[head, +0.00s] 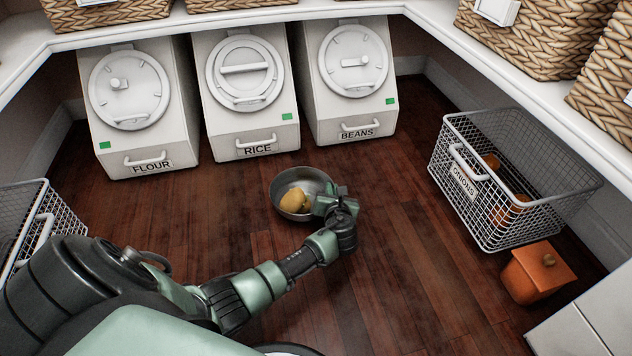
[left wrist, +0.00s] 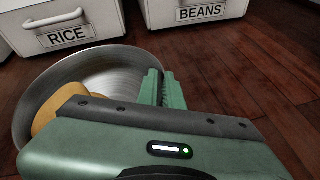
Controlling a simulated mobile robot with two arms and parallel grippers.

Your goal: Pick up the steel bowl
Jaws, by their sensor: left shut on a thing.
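The steel bowl (head: 290,178) is round and shiny, in the middle of the floor in front of the bins. A yellow-brown, potato-like thing (head: 294,200) lies in it. My left gripper (head: 326,203) is at the bowl's right, near-side rim. In the left wrist view the bowl (left wrist: 95,72) fills the left part, and the gripper's green fingers (left wrist: 161,88) are shut on its rim. The gripper body hides the near part of the bowl and most of the potato-like thing (left wrist: 58,107). I cannot tell whether the bowl is clear of the floor. My right gripper is not in view.
Flour (head: 138,108), rice (head: 245,95) and beans (head: 350,80) bins stand behind the bowl. A wire onions basket (head: 470,215) and an orange lidded box (head: 540,272) are at the right, another wire basket (head: 62,212) at the left. A white shelf overhangs the bins. Floor around the bowl is clear.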

